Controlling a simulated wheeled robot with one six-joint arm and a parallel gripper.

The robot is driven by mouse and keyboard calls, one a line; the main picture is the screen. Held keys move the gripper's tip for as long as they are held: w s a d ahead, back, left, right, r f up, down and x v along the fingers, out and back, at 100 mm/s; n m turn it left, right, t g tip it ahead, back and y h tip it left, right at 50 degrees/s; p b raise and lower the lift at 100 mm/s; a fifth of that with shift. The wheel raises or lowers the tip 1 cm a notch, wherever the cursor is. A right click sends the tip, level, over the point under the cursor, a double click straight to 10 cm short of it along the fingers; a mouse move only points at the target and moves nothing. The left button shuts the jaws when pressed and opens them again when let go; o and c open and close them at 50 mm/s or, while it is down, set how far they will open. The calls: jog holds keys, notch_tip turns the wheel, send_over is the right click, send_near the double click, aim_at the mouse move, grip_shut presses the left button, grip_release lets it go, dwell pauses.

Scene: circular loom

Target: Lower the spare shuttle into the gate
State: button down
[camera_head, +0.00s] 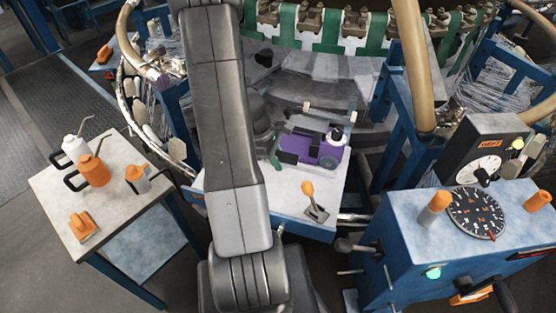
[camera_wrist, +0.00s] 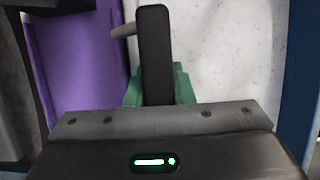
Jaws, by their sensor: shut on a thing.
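The spare shuttle, a purple body (camera_head: 302,147) with a white and dark spool end at its right, is in the middle of the head view, over a pale plate (camera_head: 335,190). My gripper (camera_head: 275,150) is at its left end, shut on a green part of it. In the wrist view, a dark finger (camera_wrist: 155,55) stands in front of the green part (camera_wrist: 182,88), with the purple body (camera_wrist: 75,60) to the left. I cannot tell whether the shuttle touches the plate. My arm hides the area to its left, and I cannot pick out the gate clearly.
An orange-knobbed lever (camera_head: 308,189) stands on the plate's front. A side table (camera_head: 62,185) with bottles is at left. A blue control console (camera_head: 415,235) with a dial is at right. Loom hoses (camera_head: 412,65) and blue frame posts rise behind.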

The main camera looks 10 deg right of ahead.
jog(key=shift+s+a+f+b, duration=0.1)
jog(key=shift+s+f+b, duration=0.2)
jog(key=shift+f, duration=0.25)
jog(key=shift+s+a+f+b, duration=0.15)
jog(key=shift+s+f, duration=0.1)
jog(key=shift+f, duration=0.3)
jog(key=shift+d, duration=0.1)
jog(key=c, duration=1.2)
grip_release()
jog(key=shift+o, duration=0.2)
jog(key=p+v, duration=0.2)
jog(key=v, duration=0.1)
jog(key=p+v, duration=0.2)
jog(key=v, duration=0.1)
jog(key=d+p+v, duration=0.1)
jog(key=p+v, duration=0.2)
jog(key=v, duration=0.1)
jog(key=shift+w+r, duration=0.1)
jog(key=shift+w, duration=0.25)
